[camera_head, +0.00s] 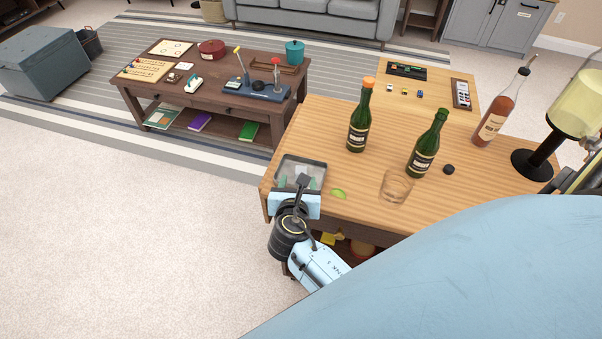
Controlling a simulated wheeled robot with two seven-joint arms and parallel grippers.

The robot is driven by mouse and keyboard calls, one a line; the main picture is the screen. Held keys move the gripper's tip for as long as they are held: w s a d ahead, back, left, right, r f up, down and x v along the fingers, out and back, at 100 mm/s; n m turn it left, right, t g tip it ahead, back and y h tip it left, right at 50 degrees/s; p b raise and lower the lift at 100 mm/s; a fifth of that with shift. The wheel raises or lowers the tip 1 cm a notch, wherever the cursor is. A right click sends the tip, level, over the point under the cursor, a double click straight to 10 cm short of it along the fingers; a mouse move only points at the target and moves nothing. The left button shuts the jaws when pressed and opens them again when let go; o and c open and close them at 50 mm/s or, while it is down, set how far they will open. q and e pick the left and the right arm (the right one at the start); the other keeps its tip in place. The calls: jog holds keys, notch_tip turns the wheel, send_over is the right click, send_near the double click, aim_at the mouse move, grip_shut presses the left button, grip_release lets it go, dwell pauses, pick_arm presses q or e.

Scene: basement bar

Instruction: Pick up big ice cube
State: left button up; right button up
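A clear, dark-rimmed tray (316,166) sits at the left end of the wooden bar table. Pale greenish shapes show inside it, but I cannot clearly make out the big ice cube. My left gripper (303,181) points down at the tray's near side, its light blue body over the table's edge. The fingers are dark and small, partly hidden by the wrist, so I cannot tell whether they are open or hold anything. My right gripper is not clearly in view. An empty clear glass (396,187) stands on the table to the right.
A lime wedge (339,193) lies just right of my gripper. A coffee table (220,97) is behind left.

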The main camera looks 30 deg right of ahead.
jog(key=shift+b+x, duration=0.45)
jog(key=shift+x, duration=2.6)
jog(key=shift+s+f, duration=0.1)
jog(key=c, duration=1)
